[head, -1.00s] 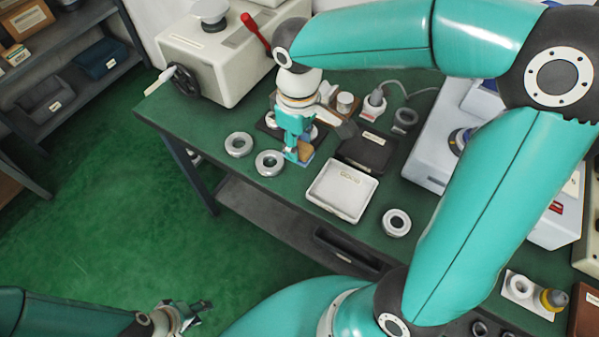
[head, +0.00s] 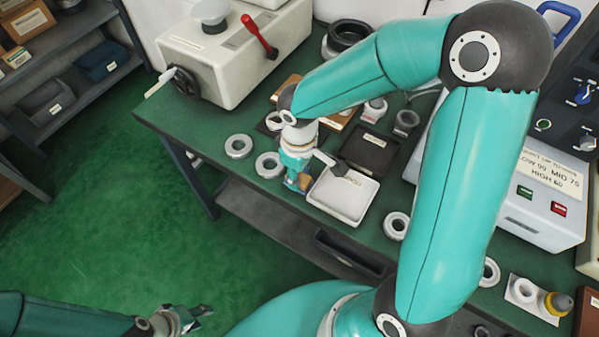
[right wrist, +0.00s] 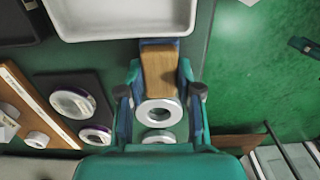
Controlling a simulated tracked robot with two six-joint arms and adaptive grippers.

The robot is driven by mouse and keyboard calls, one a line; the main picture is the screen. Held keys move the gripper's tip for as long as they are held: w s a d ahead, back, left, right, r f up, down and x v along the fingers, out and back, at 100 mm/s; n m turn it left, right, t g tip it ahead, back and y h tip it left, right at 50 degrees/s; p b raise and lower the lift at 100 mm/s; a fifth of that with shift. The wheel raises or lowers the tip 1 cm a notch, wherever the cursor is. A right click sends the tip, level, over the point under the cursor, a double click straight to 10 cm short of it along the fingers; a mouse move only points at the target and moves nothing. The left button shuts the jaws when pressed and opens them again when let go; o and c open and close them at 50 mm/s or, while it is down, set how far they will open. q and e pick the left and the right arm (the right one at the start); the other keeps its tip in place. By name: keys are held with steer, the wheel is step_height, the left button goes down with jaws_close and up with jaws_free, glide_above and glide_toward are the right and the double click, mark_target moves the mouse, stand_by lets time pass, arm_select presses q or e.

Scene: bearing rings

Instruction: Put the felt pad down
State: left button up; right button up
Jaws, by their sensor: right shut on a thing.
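The felt pad, a tan wooden-looking block (right wrist: 158,72), is between the fingers of my right gripper (right wrist: 160,88) in the right wrist view. My right gripper (head: 298,174) is shut on it, low over the bench just left of the white tray (head: 343,211). In the head view only a small tan part of the pad (head: 304,182) shows. Its underside is hidden, and I cannot tell whether it touches the bench. My left gripper (head: 196,316) is far from the bench, over the green floor, empty and apparently open.
Two loose rings (head: 239,146) (head: 268,165) lie left of my right gripper. Another ring (head: 396,225) lies right of the white tray. A black tray (head: 368,149) stands behind it. A dark board with rings (right wrist: 75,105) shows in the right wrist view. The bench's front edge is close.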

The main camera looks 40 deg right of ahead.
steer(key=shift+f, duration=0.1)
steer(key=o, duration=1.1)
step_height(320, 180, up, 12)
steer(key=p, duration=0.1)
